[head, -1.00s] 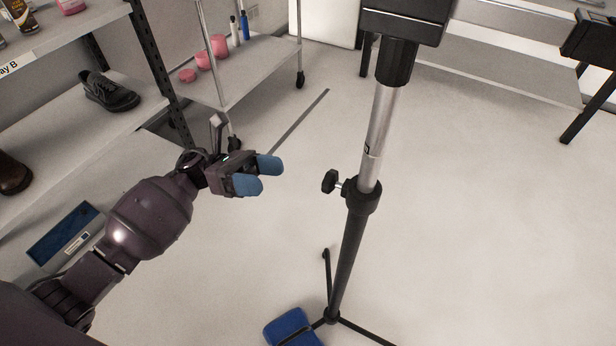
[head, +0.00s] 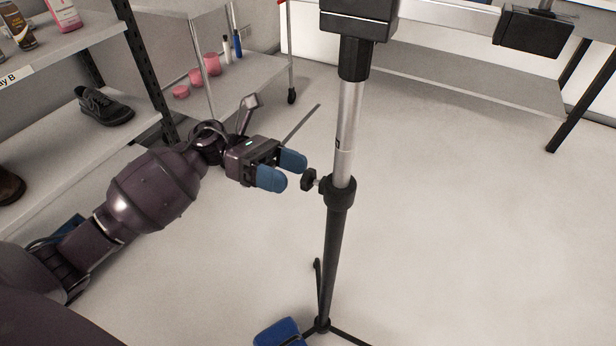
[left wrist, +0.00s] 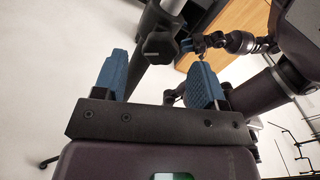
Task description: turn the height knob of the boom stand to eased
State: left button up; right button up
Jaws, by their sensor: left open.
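The boom stand (head: 331,250) stands upright on the floor, with a silver upper tube and a black lower tube. Its black height knob (head: 309,180) sticks out to the left from the collar. My left gripper (head: 283,170) is open, its blue fingers just left of the knob and apart from it. In the left wrist view the knob (left wrist: 159,47) shows beyond the fingertips, between the two finger lines, with the dark pole behind it. My right arm shows at the upper right of that view; its small gripper (left wrist: 193,46) has blue fingers, but their opening is unclear.
A black box (head: 356,20) sits atop the stand. A blue object (head: 279,333) lies by its legs. Shelves with shoes (head: 103,105) stand at left, a trolley (head: 190,98) behind. The floor right of the stand is clear.

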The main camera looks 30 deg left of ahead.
aim_at(307, 180)
pick_arm(q)
jog(key=shift+d, duration=2.1)
jog(key=c, duration=0.9)
